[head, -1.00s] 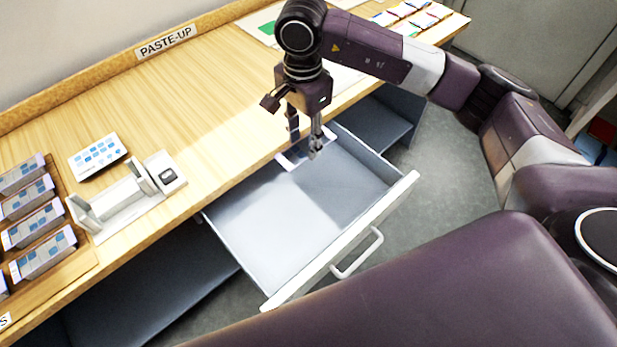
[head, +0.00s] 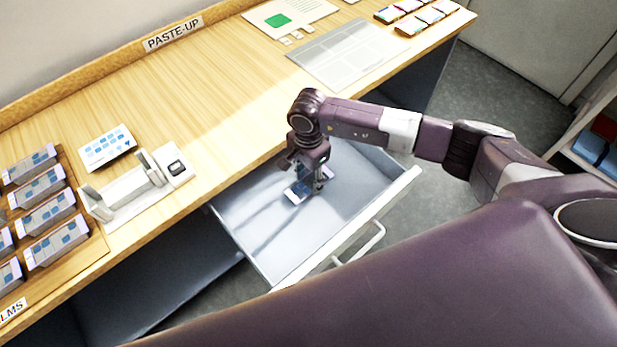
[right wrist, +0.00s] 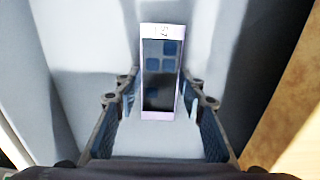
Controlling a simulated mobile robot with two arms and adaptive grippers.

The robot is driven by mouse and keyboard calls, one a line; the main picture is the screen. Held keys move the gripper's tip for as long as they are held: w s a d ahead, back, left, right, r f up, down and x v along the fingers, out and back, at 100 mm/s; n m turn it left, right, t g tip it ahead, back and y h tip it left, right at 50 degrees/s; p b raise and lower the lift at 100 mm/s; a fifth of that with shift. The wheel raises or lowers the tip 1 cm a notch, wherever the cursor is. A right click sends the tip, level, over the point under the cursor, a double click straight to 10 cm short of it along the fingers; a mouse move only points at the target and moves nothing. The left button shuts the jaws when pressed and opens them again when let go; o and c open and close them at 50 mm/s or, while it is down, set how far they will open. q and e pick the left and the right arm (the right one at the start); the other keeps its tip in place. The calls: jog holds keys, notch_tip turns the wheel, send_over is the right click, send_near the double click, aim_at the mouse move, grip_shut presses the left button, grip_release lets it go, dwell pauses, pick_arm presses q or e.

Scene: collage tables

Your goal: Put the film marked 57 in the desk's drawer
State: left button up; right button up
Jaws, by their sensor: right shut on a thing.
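The desk's drawer (head: 402,188) is pulled out, its inside grey and otherwise empty. My right gripper (head: 314,186) is down inside it, shut on a film (head: 296,194). In the right wrist view the film (right wrist: 160,112) is a slim strip with a pale lilac border and dark blue frames, held between the two fingertips (right wrist: 160,92). A small mark at its top end is too small to read. I cannot tell whether the film touches the drawer floor. My left gripper is not in view.
On the wooden desk (head: 205,95) stand a rack of several grey sleeves (head: 50,215), a white splicer-like holder (head: 128,198), a card with blue squares (head: 107,147) and a grey sheet (head: 350,55). The drawer's front and handle (head: 375,240) stand out over the floor.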

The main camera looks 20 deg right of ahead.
aim_at(309, 184)
jog(key=shift+f, duration=0.2)
jog(key=shift+f, duration=0.2)
jog(key=o, duration=0.9)
jog(key=shift+o, duration=0.2)
jog(key=shift+r, duration=0.15)
jog(key=shift+r, duration=0.25)
notch_tip(309, 184, up, 12)
jog(key=b, duration=0.2)
jog(key=shift+f, duration=0.15)
